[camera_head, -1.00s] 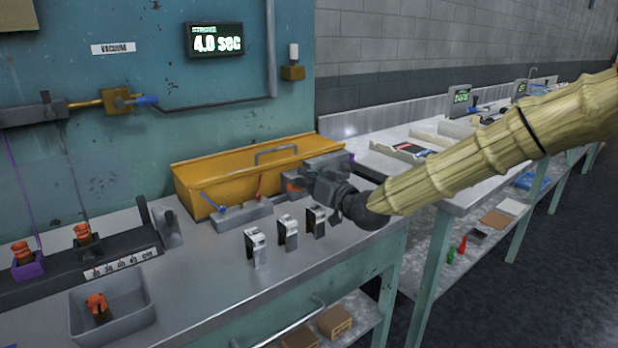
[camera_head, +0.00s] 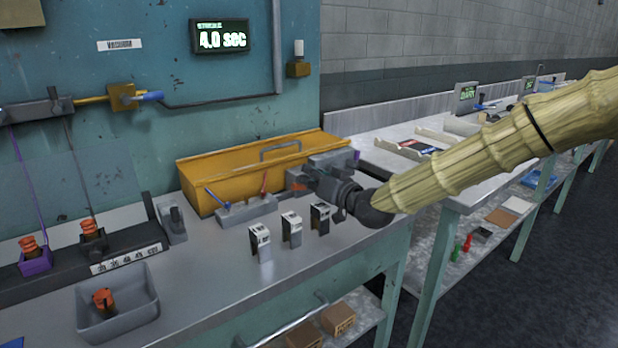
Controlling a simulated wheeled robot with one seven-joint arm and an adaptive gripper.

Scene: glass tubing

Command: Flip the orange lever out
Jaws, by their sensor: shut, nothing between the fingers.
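My gripper (camera_head: 318,181) is dark grey and small in the view, at the right part of the workbench. It is shut and holds nothing. It is beside a grey block (camera_head: 333,161) at the right end of the yellow bin. A small orange part (camera_head: 297,180) shows at the left of the gripper, close to its fingertips. This may be the orange lever, but it is partly hidden, and I cannot tell whether it is touched or which way it is turned. A purple piece (camera_head: 356,156) shows at the block's right end.
A grey base with a blue handle (camera_head: 216,198) and a red handle (camera_head: 264,184) stands left of my gripper. Several upright clips (camera_head: 291,229) stand in front. The yellow bin (camera_head: 240,172) is behind. A grey tray (camera_head: 134,322) holds an orange-topped piece.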

